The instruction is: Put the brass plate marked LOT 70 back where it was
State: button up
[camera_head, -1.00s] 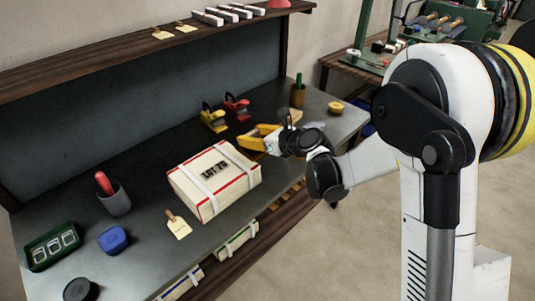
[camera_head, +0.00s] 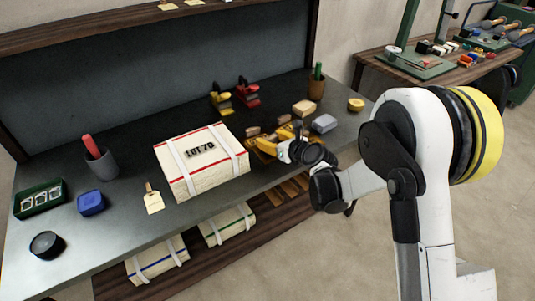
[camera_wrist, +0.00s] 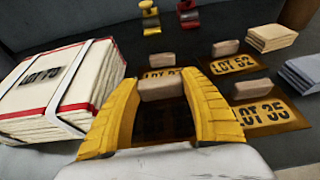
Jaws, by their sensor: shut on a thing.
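My gripper (camera_head: 272,144) has yellow fingers and is low over the bench, right of the strapped bundle. In the wrist view, its fingers (camera_wrist: 161,84) are shut on the wooden grip (camera_wrist: 162,90) of a plate. The held plate's face (camera_wrist: 165,123) is dark between the fingers, and its marking is unreadable. Just beyond it lies another brass plate (camera_wrist: 160,73), its marking partly hidden. To the right lie the brass plates LOT 52 (camera_wrist: 236,65) and LOT 35 (camera_wrist: 266,114), each with a wooden grip. The cream bundle (camera_head: 190,180) bears a black LOT 70 marking (camera_head: 200,150) on top.
Yellow (camera_head: 221,101) and red (camera_head: 247,93) tools stand behind the plates. A tag (camera_head: 153,200) lies before the bundle.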

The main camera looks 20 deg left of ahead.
jog(key=shift+w+a+f, duration=0.25)
jog(key=shift+a+f, duration=0.3)
jog(key=shift+a, duration=0.3)
notch_tip(320, 180, down, 4)
jog(key=b, duration=0.2)
jog(key=shift+b, duration=0.35)
jog(key=o, duration=1.4)
